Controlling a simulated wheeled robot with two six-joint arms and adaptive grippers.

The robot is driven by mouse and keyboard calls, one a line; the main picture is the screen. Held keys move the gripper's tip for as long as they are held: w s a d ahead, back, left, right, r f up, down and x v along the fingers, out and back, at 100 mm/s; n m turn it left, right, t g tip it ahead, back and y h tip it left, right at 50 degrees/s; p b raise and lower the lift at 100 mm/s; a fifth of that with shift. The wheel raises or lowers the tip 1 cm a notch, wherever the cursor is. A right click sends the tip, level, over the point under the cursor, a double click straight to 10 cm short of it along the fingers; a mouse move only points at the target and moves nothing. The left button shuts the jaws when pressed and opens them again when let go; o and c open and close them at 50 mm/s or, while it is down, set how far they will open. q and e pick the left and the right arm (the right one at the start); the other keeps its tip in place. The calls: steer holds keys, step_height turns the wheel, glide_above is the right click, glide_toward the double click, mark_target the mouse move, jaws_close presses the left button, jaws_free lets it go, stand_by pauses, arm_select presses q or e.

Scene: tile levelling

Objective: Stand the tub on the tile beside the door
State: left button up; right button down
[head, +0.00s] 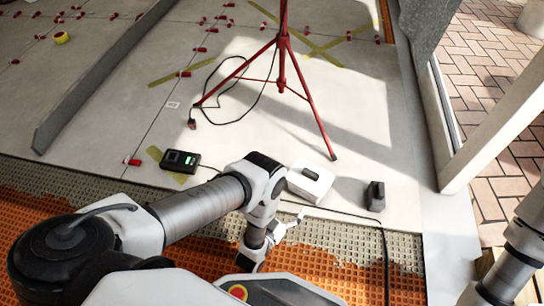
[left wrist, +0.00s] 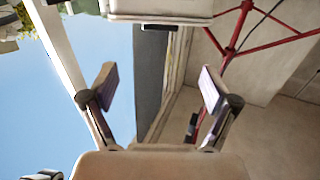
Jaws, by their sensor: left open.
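A white, box-like thing with a dark slot in its top (head: 311,183), which looks like the tub, stands on the pale tile (head: 345,120) near its front edge. My left gripper (head: 288,222) is just in front of it, apart from it as far as I can tell. In the left wrist view its two fingers are spread with nothing between them (left wrist: 158,92). A white body, likely the same tub (left wrist: 160,10), shows at the top edge, beyond the fingertips. The door opening with its pale frame (head: 500,135) is at the right. My right gripper is out of the picture.
A red tripod (head: 284,70) stands behind the tub, its cable on the floor. A small dark block (head: 375,196) stands to the tub's right. A black device (head: 180,161) lies to the left. Orange matting (head: 330,280) and ridged mortar (head: 400,245) lie in front.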

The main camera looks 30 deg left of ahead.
arm_select(q)
steer(key=s+a+r+n+g+y, duration=0.1)
steer(key=s+a+r+g+y, duration=0.1)
steer(key=s+a+g, duration=0.9)
steer(key=s+d+r+g, duration=0.2)
steer(key=s+r+g, duration=0.4)
steer(key=s, duration=0.5)
steer(key=shift+n+g, duration=0.4)
